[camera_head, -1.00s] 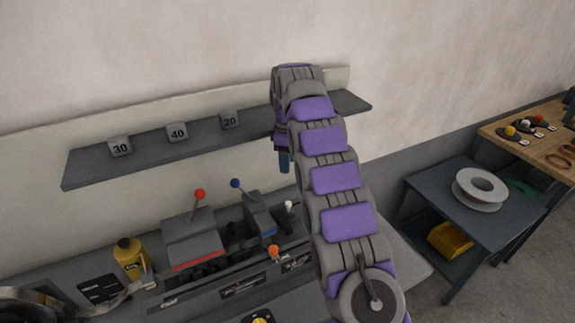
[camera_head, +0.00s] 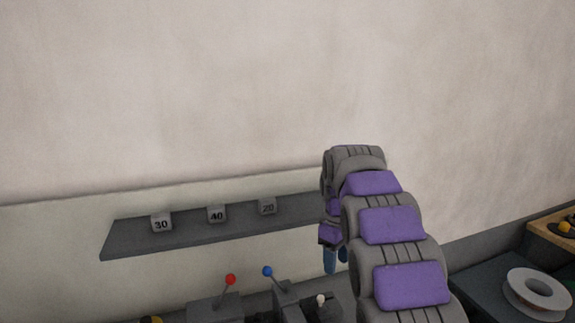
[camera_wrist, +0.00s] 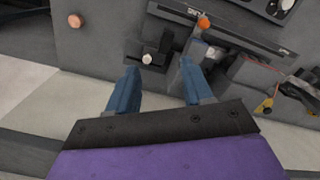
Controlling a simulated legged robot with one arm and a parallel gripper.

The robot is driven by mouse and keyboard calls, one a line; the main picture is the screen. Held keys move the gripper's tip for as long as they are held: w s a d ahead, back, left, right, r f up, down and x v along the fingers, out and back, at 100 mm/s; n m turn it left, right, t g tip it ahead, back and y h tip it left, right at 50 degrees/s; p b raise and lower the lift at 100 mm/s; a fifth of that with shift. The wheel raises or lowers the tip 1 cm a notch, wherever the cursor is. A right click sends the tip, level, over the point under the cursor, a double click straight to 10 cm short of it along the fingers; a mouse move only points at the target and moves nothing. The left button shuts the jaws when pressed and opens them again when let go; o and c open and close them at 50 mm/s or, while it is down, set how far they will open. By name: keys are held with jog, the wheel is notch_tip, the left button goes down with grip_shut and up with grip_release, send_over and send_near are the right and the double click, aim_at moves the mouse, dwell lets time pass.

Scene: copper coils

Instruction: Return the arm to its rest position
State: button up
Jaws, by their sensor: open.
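My arm, grey with purple pads, reaches up and forward in the head view. My gripper (camera_head: 336,260) hangs from its end with blue fingers pointing down, in front of the right part of the wall shelf. In the wrist view my gripper (camera_wrist: 155,88) shows two blue fingers spread apart with nothing between them. Beyond the fingertips lies the grey machine bench with a white knob (camera_wrist: 147,59) and an orange knob (camera_wrist: 204,22).
A dark shelf (camera_head: 130,243) on the wall holds blocks marked 30 (camera_head: 161,223), 40 (camera_head: 217,214) and 20 (camera_head: 267,206). Below are a red-knobbed lever (camera_head: 230,280) and a blue-knobbed lever (camera_head: 267,272). A white spool (camera_head: 537,292) lies on the side table at right.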

jog(key=s+d+m, duration=0.2)
jog(key=s+m, duration=0.3)
jog(key=s, duration=1.4)
jog(key=s+f+m, duration=0.2)
jog(key=s+f, duration=0.2)
jog(key=s, duration=0.8)
jog(key=s+f+m+g, duration=0.1)
jog(key=s+f+m, duration=0.1)
jog(key=s, duration=0.9)
jog(key=shift+s+a+f+b, duration=0.25)
jog(key=shift+s+f+b, duration=0.2)
jog(key=shift+f, duration=0.4)
jog(key=shift+w, duration=0.1)
jog(key=shift+c, duration=0.3)
